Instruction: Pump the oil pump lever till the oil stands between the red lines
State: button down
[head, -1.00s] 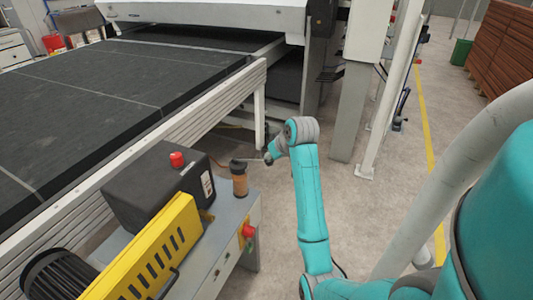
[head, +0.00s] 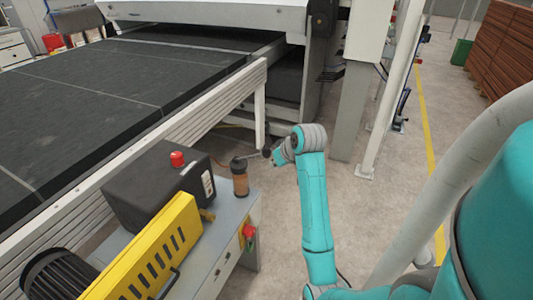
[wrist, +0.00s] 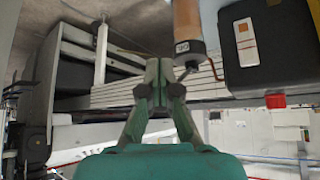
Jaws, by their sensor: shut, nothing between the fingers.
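The oil pump's reservoir (head: 240,181) is an upright amber cylinder with a dark cap on the grey machine stand. In the wrist view the reservoir (wrist: 188,22) appears upside down, with a small label near its cap. Its thin lever (head: 249,157) points right from the cap, tilted slightly up, with a dark knob (head: 267,152) at its end. My gripper (head: 276,158) is beside the knob; whether they touch is unclear. In the wrist view my gripper (wrist: 164,70) has its fingers together, empty, by the cap. The red lines and oil level are too small to read.
A black box (head: 160,188) with a red button and a yellow guard (head: 150,250) stand left of the reservoir. A dark conveyor (head: 110,95) with a pale side rail lies behind. A grey post (head: 352,110) stands back right.

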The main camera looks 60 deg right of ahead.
jog(key=v, duration=0.7)
dwell(0.3)
jog(key=shift+a, duration=0.1)
dwell(0.9)
